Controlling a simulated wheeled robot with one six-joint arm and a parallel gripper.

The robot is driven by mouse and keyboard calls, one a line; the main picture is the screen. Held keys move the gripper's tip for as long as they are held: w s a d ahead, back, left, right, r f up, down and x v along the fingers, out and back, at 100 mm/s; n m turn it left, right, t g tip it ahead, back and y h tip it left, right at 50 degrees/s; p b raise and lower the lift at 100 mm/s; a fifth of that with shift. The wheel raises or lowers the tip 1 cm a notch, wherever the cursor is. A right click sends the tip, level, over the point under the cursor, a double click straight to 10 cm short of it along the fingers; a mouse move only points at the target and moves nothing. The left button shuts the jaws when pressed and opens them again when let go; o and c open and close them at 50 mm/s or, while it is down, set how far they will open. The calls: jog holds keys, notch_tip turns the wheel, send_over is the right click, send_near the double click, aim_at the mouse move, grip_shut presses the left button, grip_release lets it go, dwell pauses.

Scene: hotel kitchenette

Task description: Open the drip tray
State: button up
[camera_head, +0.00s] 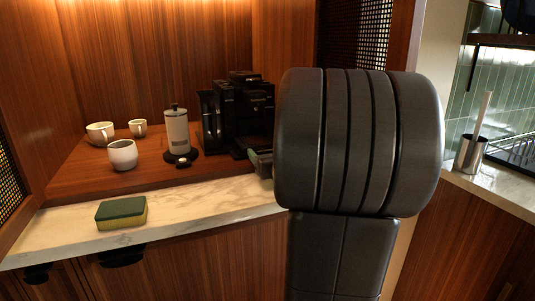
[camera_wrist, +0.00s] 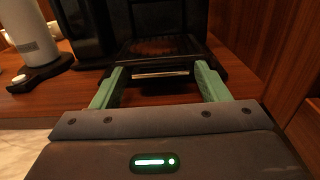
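The black coffee machine (camera_head: 255,105) stands on the wooden counter in the head view, partly covered by my arm. In the wrist view its drip tray (camera_wrist: 158,48) is a dark slatted panel at the machine's base, with a pale metallic strip (camera_wrist: 160,74) along its front. My gripper (camera_wrist: 157,70) is open, with its green fingers wide apart at either side of that strip. I cannot tell whether either finger touches the tray. In the head view only a bit of my gripper (camera_head: 262,158) shows beside my arm; the tray is mostly hidden there.
A green and yellow sponge (camera_head: 121,212) lies on the marble edge. A wooden side wall (camera_wrist: 262,45) rises close on the right.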

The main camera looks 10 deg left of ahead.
jog(key=c, duration=1)
jog(key=v, duration=1)
jog(key=shift+s+d+p, duration=0.25)
jog(key=shift+p, duration=0.1)
jog(key=o, duration=1.4)
jog(key=shift+c, duration=0.2)
jog(key=p+v, duration=0.2)
jog(key=v, duration=1.1)
jog(key=shift+s+d, duration=0.2)
jog(key=shift+s, duration=0.1)
